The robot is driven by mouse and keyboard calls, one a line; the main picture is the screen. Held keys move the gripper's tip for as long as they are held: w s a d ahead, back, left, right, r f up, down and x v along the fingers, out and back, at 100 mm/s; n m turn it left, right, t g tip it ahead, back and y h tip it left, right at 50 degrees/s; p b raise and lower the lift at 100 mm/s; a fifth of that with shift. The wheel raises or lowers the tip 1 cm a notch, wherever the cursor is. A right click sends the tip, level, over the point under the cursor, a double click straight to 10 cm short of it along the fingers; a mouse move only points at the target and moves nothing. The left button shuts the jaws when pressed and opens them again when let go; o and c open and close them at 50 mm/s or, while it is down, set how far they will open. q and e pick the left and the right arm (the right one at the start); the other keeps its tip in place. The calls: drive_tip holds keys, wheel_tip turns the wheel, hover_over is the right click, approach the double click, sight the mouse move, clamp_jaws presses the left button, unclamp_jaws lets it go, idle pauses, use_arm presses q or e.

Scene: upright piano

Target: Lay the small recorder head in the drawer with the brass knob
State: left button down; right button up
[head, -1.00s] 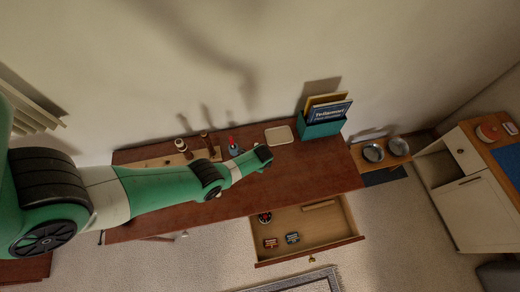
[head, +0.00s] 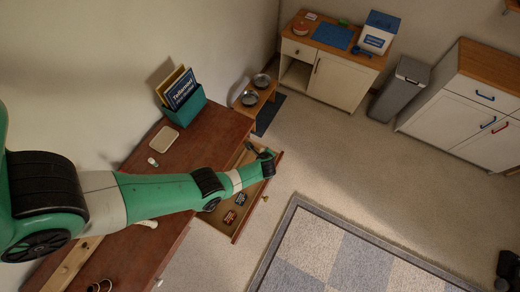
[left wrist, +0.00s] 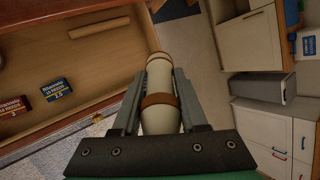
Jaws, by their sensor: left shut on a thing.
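My left gripper (head: 266,157) is shut on the recorder head (left wrist: 160,95), a cream tube with a brown band, seen between the fingers in the left wrist view. In the head view I cannot make out the recorder head. The drawer (head: 236,233) is pulled out from the brown desk, and its brass knob (head: 265,198) is on the front panel. The drawer also shows at the left in the left wrist view (left wrist: 100,50). The gripper is above the drawer's far end, with the held tube in front of its end wall. My right gripper is not in view.
In the drawer lie a red box (left wrist: 14,106), a dark blue box (left wrist: 57,90) and a wooden strip (left wrist: 98,27). The middle of its floor is bare. A teal book holder (head: 183,108) stands on the desk. A small bench (head: 255,95) with metal bowls stands beyond.

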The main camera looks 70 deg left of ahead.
use_arm(q)
drive_tip(key=w+a+f+m+t+h+b, duration=0.1)
drive_tip(key=w+a+f+m+t+b, duration=0.4)
drive_tip(key=b, duration=0.6)
drive_tip(key=s+f+m+t+b, duration=0.1)
drive_tip(key=s+f+b, duration=0.4)
drive_tip(key=f+b, duration=0.5)
drive_tip(key=m+b, duration=0.1)
drive_tip(key=b, duration=0.3)
drive_tip(key=shift+s+b, duration=0.3)
drive_tip(key=shift+s, duration=0.1)
drive_tip(key=shift+d, duration=0.1)
drive_tip(key=shift+m, duration=0.3)
wheel_tip(320, 180, down, 11)
drive_tip(key=b, duration=0.9)
drive_tip(key=shift+r, duration=0.2)
